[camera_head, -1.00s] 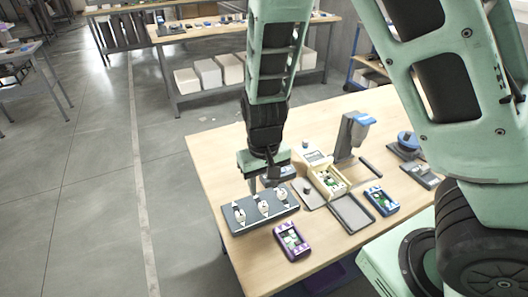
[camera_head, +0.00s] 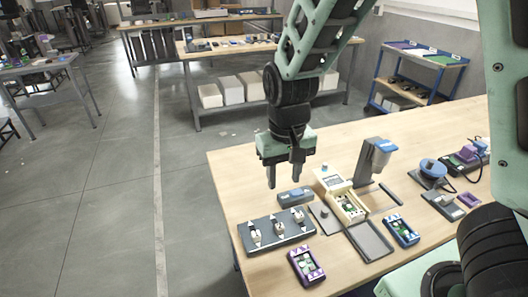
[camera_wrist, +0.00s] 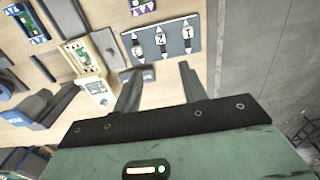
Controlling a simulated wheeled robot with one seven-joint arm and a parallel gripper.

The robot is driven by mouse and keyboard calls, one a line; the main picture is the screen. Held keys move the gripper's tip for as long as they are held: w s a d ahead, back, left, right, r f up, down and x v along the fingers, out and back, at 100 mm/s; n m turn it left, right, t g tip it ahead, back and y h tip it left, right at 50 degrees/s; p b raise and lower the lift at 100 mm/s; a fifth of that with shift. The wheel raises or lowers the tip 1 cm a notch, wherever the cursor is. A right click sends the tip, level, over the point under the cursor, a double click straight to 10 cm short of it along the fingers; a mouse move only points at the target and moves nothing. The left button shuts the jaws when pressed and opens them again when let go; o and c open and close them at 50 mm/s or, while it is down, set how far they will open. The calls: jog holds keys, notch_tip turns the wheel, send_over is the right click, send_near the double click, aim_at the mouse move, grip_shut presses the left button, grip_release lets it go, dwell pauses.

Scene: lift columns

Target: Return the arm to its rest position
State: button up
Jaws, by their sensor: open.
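My gripper (camera_head: 285,176) hangs above the left back part of the wooden table (camera_head: 232,167), fingers pointing down, apart and empty. It also shows in the wrist view (camera_wrist: 160,85), with nothing between the fingers. Below and in front of it lies a grey board with several white pieces (camera_head: 276,232), which also shows in the wrist view (camera_wrist: 178,42). A small dark grey device (camera_head: 296,196) lies just behind that board. My arm reaches in from the upper right of the head view.
A beige box with a green board (camera_head: 348,207), a purple tray (camera_head: 306,265), a blue tray (camera_head: 401,230) and a flat grey tray (camera_head: 369,241) lie nearby. A grey stand with blue top (camera_head: 374,160) rises behind them.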

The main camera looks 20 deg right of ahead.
jog(key=s+a+r+n, duration=0.2)
jog(key=s+a+n, duration=0.1)
jog(key=s, duration=0.6)
jog(key=s+a+r+n+b, duration=0.1)
jog(key=s+a+r+n, duration=0.1)
jog(key=s, duration=0.7)
jog(key=a+n, duration=0.1)
jog(key=n, duration=0.1)
jog(key=shift+a+r+n+y, duration=0.2)
jog(key=shift+n+y, duration=0.1)
jog(key=shift+n, duration=0.1)
